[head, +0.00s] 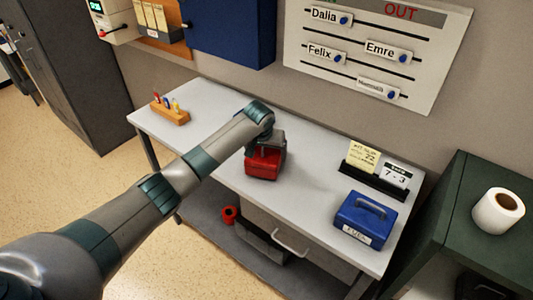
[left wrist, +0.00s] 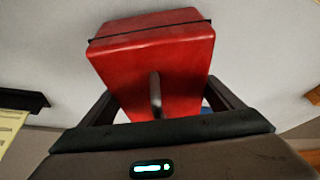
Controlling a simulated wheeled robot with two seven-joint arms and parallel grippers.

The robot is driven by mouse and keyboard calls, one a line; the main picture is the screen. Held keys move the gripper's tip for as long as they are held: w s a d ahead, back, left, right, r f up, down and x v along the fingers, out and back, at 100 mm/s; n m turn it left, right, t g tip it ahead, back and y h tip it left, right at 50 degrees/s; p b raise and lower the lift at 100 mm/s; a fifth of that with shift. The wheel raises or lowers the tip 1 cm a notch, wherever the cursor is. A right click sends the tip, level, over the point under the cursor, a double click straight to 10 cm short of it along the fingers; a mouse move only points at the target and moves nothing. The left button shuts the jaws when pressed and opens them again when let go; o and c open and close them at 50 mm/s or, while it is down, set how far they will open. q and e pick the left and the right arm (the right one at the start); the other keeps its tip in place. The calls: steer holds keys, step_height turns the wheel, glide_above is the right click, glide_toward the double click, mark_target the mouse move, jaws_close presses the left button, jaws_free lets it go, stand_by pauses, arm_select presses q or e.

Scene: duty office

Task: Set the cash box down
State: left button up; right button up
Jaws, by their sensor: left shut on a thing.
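The red cash box (head: 263,169) is over the middle of the grey desk (head: 215,128). I cannot tell whether its base touches the top or hangs just above it. My left gripper (head: 267,148) is above it, shut on its handle, and hides part of the lid. In the left wrist view the red box (left wrist: 150,60) fills the upper middle, with its grey handle (left wrist: 155,92) between the fingers of the left gripper (left wrist: 160,108). My right gripper is not in view.
A blue box (head: 365,218) with a handle and label stands at the desk's right end. Behind it is a black holder with note cards (head: 375,172). A wooden block with coloured items (head: 170,112) stands at the left end. Bare desk lies on both sides of the red box.

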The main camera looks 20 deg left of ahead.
arm_select(q)
steer(key=shift+f, duration=0.5)
steer(key=o, duration=1.7)
steer(key=shift+f, duration=0.2)
steer(key=shift+r, duration=0.2)
steer(key=shift+s+r, duration=0.25)
steer(key=shift+r, duration=0.2)
steer(key=b+v, duration=0.2)
steer(key=v, duration=0.8)
steer(key=shift+b, duration=0.35)
steer(key=shift+s+r, duration=0.2)
steer(key=shift+r, duration=0.15)
